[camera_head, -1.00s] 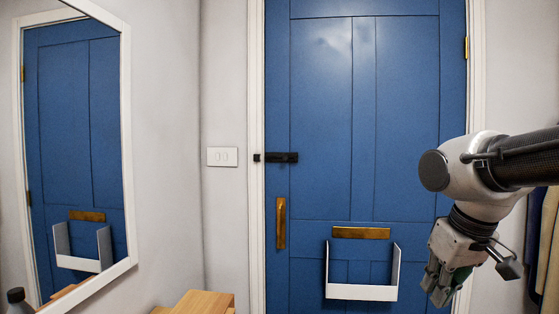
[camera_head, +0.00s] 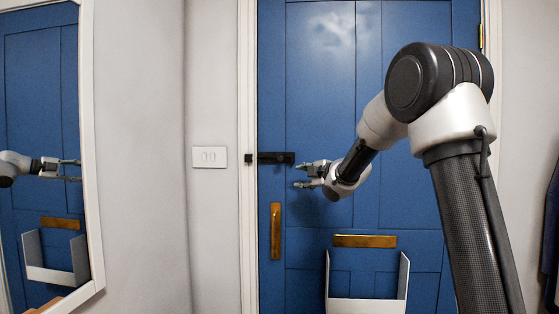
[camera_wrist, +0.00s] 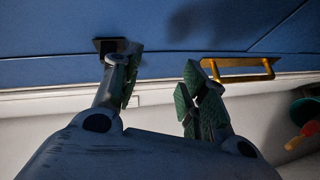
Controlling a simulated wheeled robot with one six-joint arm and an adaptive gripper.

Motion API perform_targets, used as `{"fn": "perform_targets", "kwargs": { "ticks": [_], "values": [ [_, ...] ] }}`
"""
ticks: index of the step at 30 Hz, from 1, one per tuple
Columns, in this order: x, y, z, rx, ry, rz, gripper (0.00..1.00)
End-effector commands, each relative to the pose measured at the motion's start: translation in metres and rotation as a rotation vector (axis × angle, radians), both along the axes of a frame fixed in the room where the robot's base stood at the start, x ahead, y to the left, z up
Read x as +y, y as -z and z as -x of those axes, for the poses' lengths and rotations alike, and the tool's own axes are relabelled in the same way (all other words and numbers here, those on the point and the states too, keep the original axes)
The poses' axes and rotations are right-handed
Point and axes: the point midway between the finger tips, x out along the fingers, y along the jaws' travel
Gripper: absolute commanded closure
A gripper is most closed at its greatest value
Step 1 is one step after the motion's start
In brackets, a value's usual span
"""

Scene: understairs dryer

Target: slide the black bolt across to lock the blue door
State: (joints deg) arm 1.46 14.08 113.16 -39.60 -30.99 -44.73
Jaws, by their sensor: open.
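The black bolt (camera_head: 275,158) lies horizontally on the left edge of the blue door (camera_head: 320,110). A small black keeper (camera_head: 249,159) is on the white frame to its left, with a narrow gap showing between them. My gripper (camera_head: 302,175) is open and empty, fingers pointing left, just right of and slightly below the bolt in the head view. In the wrist view my gripper (camera_wrist: 158,88) has its fingers spread. The bolt (camera_wrist: 118,46) shows there behind the left finger, which partly hides it. I cannot tell whether they touch.
A brass pull handle (camera_head: 276,231) is below the bolt. A brass letter plate (camera_head: 365,241) and a white open holder (camera_head: 367,305) are lower on the door. A white switch plate (camera_head: 209,157) is on the wall. A mirror (camera_head: 88,150) at left reflects my gripper.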

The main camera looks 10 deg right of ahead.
Motion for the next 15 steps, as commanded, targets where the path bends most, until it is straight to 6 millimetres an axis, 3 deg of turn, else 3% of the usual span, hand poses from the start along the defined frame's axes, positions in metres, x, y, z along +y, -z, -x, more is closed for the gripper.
{"fn": "perform_targets", "kwargs": {
  "ticks": [1,3,6,11,15],
  "values": [
    [0.013,-0.024,0.0,-0.091,-0.063,0.038,0.57],
    [0.028,-0.044,0.003,-0.192,-0.133,0.086,0.57],
    [0.039,-0.057,0.006,-0.274,-0.179,0.128,0.57],
    [0.046,-0.057,-0.007,-0.286,-0.183,0.151,0.57],
    [0.057,-0.057,-0.029,-0.284,-0.183,0.151,0.57]
  ]
}}
